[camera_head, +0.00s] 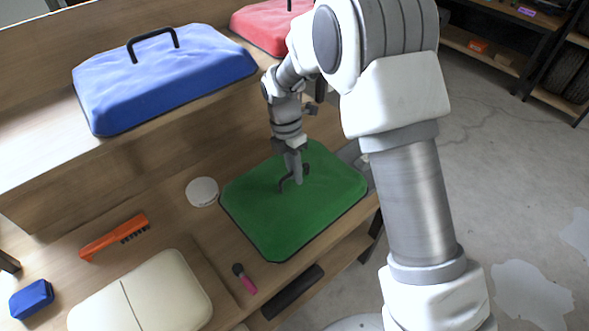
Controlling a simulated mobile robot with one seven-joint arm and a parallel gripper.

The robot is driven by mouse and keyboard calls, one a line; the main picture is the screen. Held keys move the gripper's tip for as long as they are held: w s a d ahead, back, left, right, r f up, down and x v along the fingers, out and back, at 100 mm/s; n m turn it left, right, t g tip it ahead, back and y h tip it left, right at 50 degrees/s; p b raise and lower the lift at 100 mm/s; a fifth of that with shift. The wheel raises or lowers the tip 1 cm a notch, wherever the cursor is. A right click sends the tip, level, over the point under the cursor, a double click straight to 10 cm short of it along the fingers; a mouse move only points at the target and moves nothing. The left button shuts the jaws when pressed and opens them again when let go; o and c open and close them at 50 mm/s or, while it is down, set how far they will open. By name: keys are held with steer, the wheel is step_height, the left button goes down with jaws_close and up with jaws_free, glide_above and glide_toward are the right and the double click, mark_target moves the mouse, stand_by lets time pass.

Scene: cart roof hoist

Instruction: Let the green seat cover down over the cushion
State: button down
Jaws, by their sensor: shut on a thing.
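The green seat cover (262,217) is right of the middle, a flat rounded rectangle with a dark lower edge and a dark handle on top. My gripper (292,181) points down at its middle and is shut on that handle; the fingertips partly hide it. Whether the cover hangs just above the bench or rests on it, I cannot tell. What lies beneath the cover is hidden. A cream cushion (150,295) with a seam lies at the lower left, apart from the cover.
A blue cover (165,80) and a red cover (262,28) sit on the raised shelf. On the wooden bench (160,222) lie an orange brush (112,238), a white round lid (202,191), a blue pouch (32,299) and a pink-and-black item (245,279). My arm blocks the right side.

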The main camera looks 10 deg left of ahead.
mark_target(295, 195)
steer(key=shift+f+b, duration=2.65)
steer(key=shift+f, duration=1.95)
steer(key=shift+f, duration=0.4)
steer(key=c, duration=0.8)
jaws_free()
steer(key=shift+o, duration=0.2)
steer(key=shift+r, duration=0.1)
steer(key=r, duration=0.5)
steer(key=w+a+r, duration=0.1)
steer(key=r, duration=0.4)
steer(key=w+a+r, duration=0.1)
steer(key=r, duration=0.4)
steer(key=shift+a+r, duration=0.2)
steer(key=shift+r, duration=0.15)
steer(key=shift+w+r+p, duration=0.1)
steer(key=shift+r+p, duration=0.2)
steer(key=shift+r, duration=0.3)
